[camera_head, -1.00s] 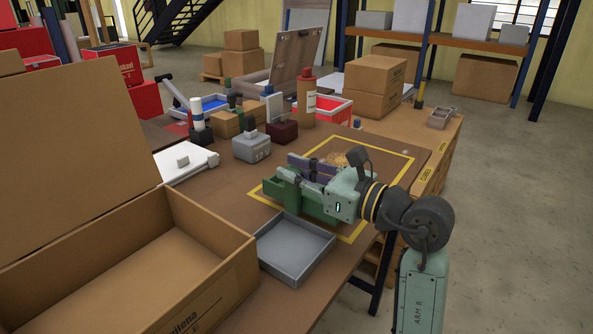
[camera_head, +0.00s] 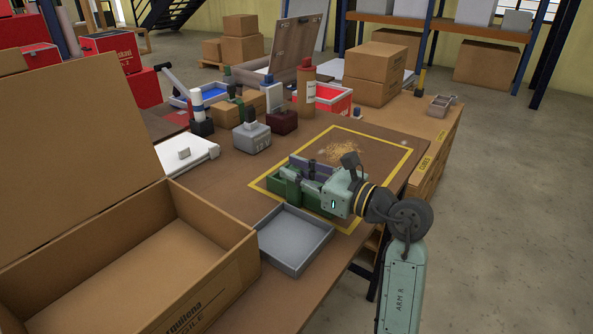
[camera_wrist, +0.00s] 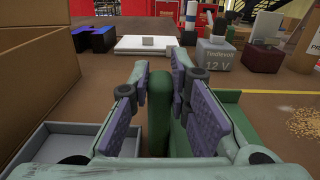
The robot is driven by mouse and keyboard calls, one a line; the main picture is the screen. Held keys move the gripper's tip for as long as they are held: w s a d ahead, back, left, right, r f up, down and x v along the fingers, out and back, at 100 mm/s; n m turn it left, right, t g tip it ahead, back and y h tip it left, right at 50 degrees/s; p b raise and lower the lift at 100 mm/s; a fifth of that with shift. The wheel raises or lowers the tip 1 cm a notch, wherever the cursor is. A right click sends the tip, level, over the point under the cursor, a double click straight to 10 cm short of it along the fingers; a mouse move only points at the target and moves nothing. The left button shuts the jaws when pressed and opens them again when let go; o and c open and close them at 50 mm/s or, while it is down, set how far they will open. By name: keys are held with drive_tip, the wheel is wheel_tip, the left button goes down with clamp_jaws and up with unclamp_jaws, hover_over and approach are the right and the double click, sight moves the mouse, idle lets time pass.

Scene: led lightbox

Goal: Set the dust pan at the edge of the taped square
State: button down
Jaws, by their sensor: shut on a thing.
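The green dust pan (camera_head: 290,192) is at the near left part of the yellow taped square (camera_head: 402,162), by its left corner. My gripper (camera_head: 308,170) is shut on the pan's upright green handle. In the wrist view my gripper (camera_wrist: 163,92) has its purple pads on both sides of the handle (camera_wrist: 179,85), and part of the pan (camera_wrist: 232,112) shows at the right. The pan looks level and low over the table; I cannot tell whether it touches. My gripper hides part of the pan and the near tape line.
A sawdust pile (camera_head: 343,150) lies inside the square. A grey tray (camera_head: 294,240) is in front of the pan, and an open cardboard box (camera_head: 215,230) is at the left. A grey battery block (camera_head: 252,138) and bottles stand behind. The square's far right part is clear.

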drive_tip(key=c, duration=1.5)
unclamp_jaws()
drive_tip(key=shift+r+p, duration=0.2)
drive_tip(key=shift+p, duration=0.15)
drive_tip(key=b+v, duration=0.4)
drive_tip(key=v, duration=0.6)
drive_tip(key=shift+s+d+f, duration=0.2)
drive_tip(key=shift+d, duration=0.1)
drive_tip(key=shift+s+d+r+b, duration=0.15)
drive_tip(key=shift+s+d+b, duration=0.25)
drive_tip(key=shift+d, duration=0.1)
